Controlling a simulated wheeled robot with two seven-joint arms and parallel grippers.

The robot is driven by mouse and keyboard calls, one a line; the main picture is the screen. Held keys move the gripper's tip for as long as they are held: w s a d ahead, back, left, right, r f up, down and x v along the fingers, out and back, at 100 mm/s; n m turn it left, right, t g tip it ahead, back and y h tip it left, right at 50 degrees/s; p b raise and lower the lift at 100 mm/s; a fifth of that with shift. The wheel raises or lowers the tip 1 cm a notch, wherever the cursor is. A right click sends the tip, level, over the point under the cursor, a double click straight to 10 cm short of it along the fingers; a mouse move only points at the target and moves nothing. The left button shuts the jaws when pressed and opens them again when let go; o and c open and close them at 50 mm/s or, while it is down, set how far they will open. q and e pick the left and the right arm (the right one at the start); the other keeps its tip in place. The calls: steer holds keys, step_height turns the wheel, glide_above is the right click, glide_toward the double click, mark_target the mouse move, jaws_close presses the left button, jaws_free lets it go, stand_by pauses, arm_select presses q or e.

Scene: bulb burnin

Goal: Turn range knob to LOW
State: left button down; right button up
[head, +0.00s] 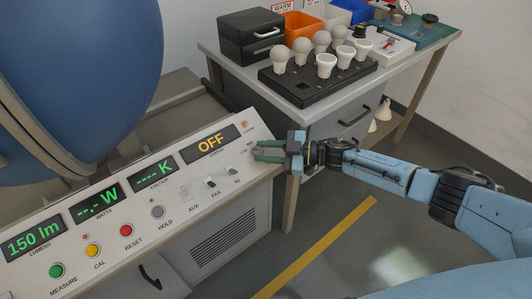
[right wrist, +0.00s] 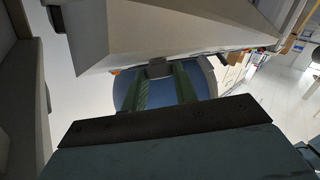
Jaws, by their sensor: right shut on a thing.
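My right gripper (head: 268,151) is at the right end of the sloped white control panel (head: 135,235), beside small range lettering, of which LOW seems to show. In the head view its fingers cover the range knob. In the right wrist view the two green fingers of the right gripper (right wrist: 161,84) close on a small grey piece, the range knob (right wrist: 158,68), at the panel's edge. I cannot read the knob's setting. The status display (head: 211,142) above reads OFF. My left gripper is not in view.
Left of the gripper are the FAN switch (head: 211,183), green, yellow and red buttons, and a lumens display (head: 34,243) reading 150. A large blue sphere (head: 80,65) stands behind. A bench at the back right holds a black bulb tray (head: 318,91). Floor between is clear.

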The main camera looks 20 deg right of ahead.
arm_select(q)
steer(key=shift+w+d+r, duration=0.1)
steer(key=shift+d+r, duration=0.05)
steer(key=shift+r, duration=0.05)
arm_select(e)
steer(key=shift+n+g, duration=0.3)
steer(key=o, duration=1)
steer(key=shift+d, duration=0.1)
steer(key=shift+s+d, duration=0.1)
steer(key=shift+d, duration=0.15)
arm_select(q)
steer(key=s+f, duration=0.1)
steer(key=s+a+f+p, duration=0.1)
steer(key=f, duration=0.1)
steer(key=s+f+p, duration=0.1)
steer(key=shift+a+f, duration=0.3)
arm_select(e)
steer(key=v, duration=1.2)
steer(key=shift+s+d+r, duration=0.1)
steer(key=shift+s+d, duration=0.1)
steer(key=shift+d, duration=0.05)
